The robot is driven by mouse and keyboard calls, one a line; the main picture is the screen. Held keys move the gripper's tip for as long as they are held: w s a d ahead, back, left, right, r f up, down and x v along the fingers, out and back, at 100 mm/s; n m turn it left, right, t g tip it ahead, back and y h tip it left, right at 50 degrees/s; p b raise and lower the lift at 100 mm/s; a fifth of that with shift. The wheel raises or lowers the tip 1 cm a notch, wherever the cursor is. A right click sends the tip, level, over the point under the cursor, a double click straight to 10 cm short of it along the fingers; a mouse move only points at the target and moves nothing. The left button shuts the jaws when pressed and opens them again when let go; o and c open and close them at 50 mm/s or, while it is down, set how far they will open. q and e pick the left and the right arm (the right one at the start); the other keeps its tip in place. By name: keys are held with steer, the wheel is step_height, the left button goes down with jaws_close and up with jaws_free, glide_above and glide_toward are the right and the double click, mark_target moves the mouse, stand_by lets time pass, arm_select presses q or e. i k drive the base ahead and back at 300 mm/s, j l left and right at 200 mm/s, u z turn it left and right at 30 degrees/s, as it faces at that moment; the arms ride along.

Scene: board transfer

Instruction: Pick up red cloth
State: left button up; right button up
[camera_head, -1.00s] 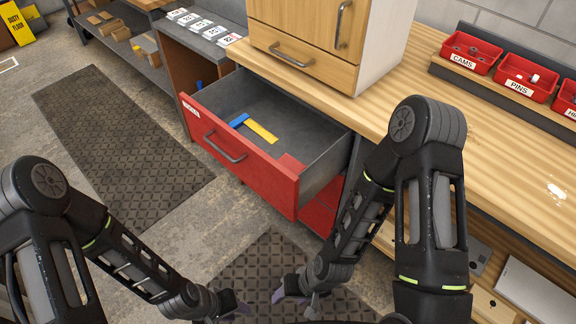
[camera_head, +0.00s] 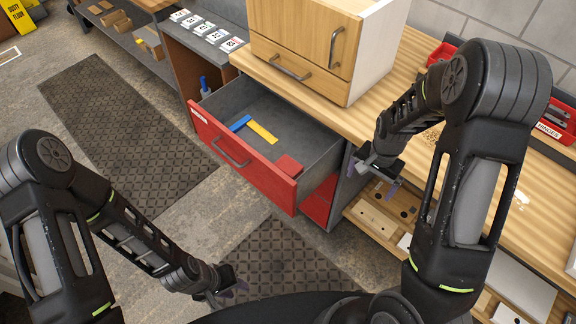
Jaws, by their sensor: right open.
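The red cloth (camera_head: 289,166) lies folded flat inside the open drawer (camera_head: 240,160), in its front right corner. My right gripper (camera_head: 377,172) is open and empty, to the right of the drawer and the cloth, beside the bench front. My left gripper (camera_head: 226,292) is low over the floor mat, in front of the drawer; its fingers are small and dark, and I cannot tell whether they are apart.
A blue piece (camera_head: 239,123) and a yellow piece (camera_head: 262,132) lie in the drawer, left of the cloth. A wooden cabinet (camera_head: 300,45) stands on the workbench (camera_head: 400,75) behind. Red bins (camera_head: 553,119) are at the right. The drawer's red front wall stands up around its contents.

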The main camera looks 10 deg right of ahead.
mark_target(293, 169)
steer(key=i+j, duration=0.8)
